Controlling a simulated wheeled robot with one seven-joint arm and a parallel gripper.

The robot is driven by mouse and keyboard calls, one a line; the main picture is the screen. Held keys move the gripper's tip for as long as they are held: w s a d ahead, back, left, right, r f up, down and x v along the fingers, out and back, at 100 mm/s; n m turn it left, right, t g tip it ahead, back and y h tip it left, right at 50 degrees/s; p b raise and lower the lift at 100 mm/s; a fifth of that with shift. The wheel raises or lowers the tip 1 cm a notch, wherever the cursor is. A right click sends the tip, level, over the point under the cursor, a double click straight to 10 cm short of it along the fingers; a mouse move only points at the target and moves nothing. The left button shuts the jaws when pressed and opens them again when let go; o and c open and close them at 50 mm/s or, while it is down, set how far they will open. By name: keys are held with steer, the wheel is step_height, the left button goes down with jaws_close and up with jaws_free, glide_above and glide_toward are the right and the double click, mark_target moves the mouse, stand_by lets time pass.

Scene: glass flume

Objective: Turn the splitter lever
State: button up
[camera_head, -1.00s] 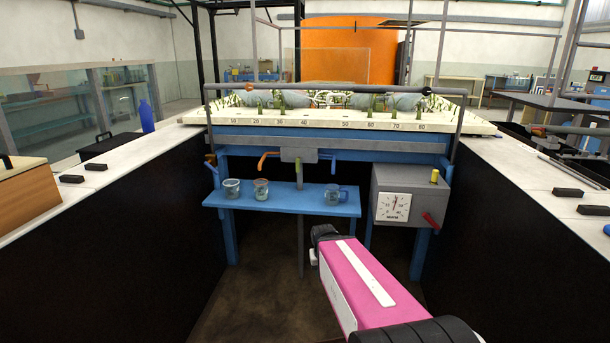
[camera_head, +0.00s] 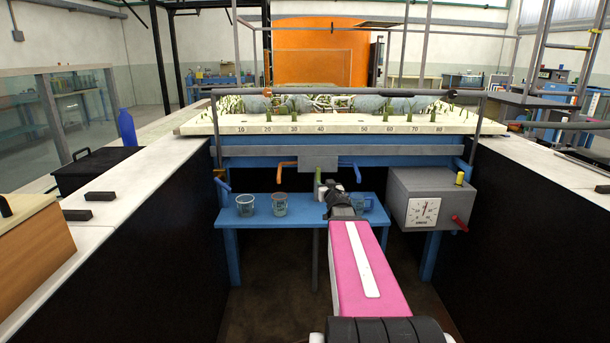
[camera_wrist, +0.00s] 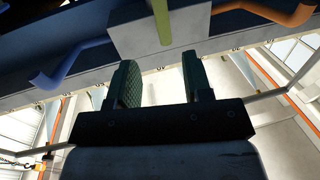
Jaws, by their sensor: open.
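A grey box (camera_head: 318,163) hangs under the flume's front edge, with an orange lever (camera_head: 285,168) on its left and a blue lever (camera_head: 350,167) on its right. A green upright handle (camera_head: 318,180) hangs below the box; I cannot tell for sure which is the splitter lever. My gripper (camera_head: 333,187) is just right of the green handle in the head view, partly hiding this area. In the wrist view, my gripper (camera_wrist: 160,75) is open and empty. The green handle (camera_wrist: 162,22) lies beyond the gap between the fingertips, with the grey box (camera_wrist: 185,30) behind it.
A blue shelf (camera_head: 300,212) below holds glass beakers (camera_head: 246,205); one is partly behind my gripper. A grey dial box (camera_head: 428,196) with a red lever (camera_head: 459,223) stands at right. Long counters (camera_head: 70,255) flank the aisle on both sides.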

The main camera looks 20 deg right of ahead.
mark_target(319, 175)
steer(key=w, duration=1.1)
steer(key=shift+d+r, duration=0.15)
steer(key=shift+d, duration=0.2)
steer(key=c, duration=0.8)
